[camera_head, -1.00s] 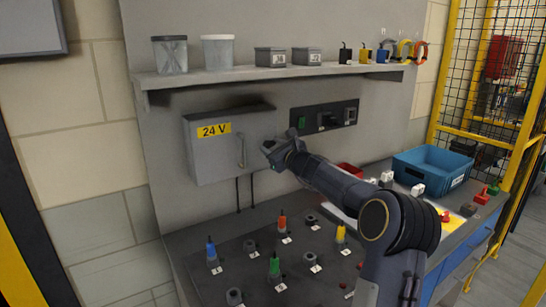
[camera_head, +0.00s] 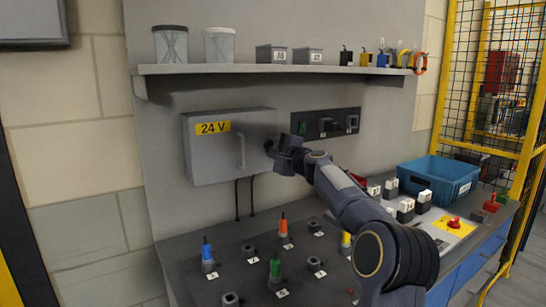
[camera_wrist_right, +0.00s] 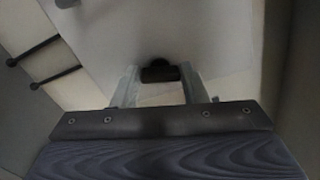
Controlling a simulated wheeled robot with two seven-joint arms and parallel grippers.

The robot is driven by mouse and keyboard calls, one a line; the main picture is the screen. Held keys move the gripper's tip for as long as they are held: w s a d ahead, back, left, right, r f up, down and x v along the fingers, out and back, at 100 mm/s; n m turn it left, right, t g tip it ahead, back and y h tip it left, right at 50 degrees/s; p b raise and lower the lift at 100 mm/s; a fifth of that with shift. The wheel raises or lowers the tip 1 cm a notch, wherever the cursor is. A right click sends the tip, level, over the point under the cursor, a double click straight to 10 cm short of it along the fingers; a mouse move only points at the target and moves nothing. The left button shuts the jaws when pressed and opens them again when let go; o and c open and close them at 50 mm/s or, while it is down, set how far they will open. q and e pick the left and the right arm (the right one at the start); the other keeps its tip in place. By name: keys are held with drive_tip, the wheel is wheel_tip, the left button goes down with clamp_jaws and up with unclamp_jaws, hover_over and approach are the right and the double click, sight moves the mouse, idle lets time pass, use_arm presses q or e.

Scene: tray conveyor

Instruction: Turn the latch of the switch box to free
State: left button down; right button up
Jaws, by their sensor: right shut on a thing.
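The grey switch box (camera_head: 215,165) with a yellow 24 V label is mounted on the wall panel, its door closed, with a vertical handle (camera_head: 241,151) on its front. My right gripper (camera_head: 272,150) is at the right side of the box, and it covers the latch in the head view. In the right wrist view its two fingers (camera_wrist_right: 160,88) are shut on a small dark piece, the latch (camera_wrist_right: 159,72), at their tips. Which way the latch is turned cannot be told. My left gripper is not in view.
A switch panel (camera_head: 326,123) is on the wall just right of my gripper. A shelf (camera_head: 260,69) with cups and small boxes runs above. Several coloured plugs stand on the bench (camera_head: 190,250) below. A blue crate (camera_head: 437,180) is at the right.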

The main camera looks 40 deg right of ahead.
drive_tip(key=shift+f+n+b, duration=0.1)
drive_tip(key=shift+n+b, duration=0.75)
drive_tip(key=shift+n, duration=0.65)
drive_tip(key=o, duration=1)
drive_tip(key=shift+s+a+b, duration=0.15)
drive_tip(key=shift+s+b, duration=0.4)
drive_tip(key=shift+s, duration=0.75)
drive_tip(key=shift+s+a+b, duration=0.2)
drive_tip(key=shift+s+b, duration=0.3)
drive_tip(key=shift+s, duration=0.75)
drive_tip(key=shift+s+a+b, duration=0.15)
drive_tip(key=shift+s+b, duration=0.4)
drive_tip(key=shift+s, duration=0.75)
